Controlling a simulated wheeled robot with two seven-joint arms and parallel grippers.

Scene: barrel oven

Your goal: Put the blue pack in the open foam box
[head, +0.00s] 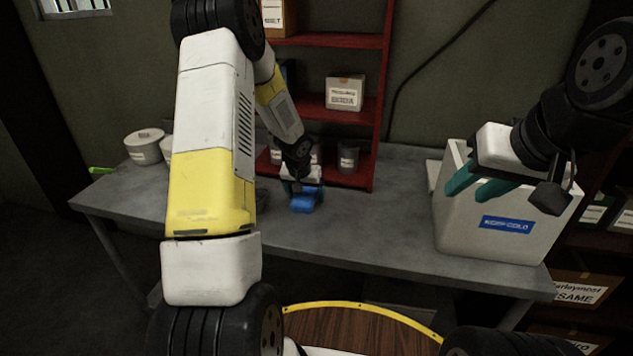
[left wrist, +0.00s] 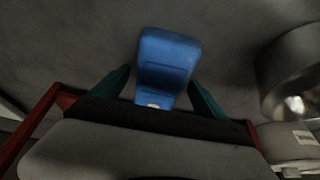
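The blue pack (head: 306,201) is on the grey table, in front of the red shelf. My left gripper (head: 300,187) is right at it. In the left wrist view, the blue pack (left wrist: 167,62) lies between the two teal fingers of my left gripper (left wrist: 160,76), which stand apart on either side with a small gap visible on the left. The white foam box (head: 462,236) with a blue "KEEP COLD" label stands at the table's right end, its top open. My right gripper (head: 470,192) hangs over the box's front left part, its teal fingers apart and empty, hiding part of the opening.
The red shelf (head: 377,120) with boxes and containers rises behind the pack. A white tub (head: 145,147) and a green-handled item (head: 101,171) are at the table's left. A shiny round metal thing (left wrist: 292,75) is right of my left gripper. The table (head: 365,225) between pack and box is clear.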

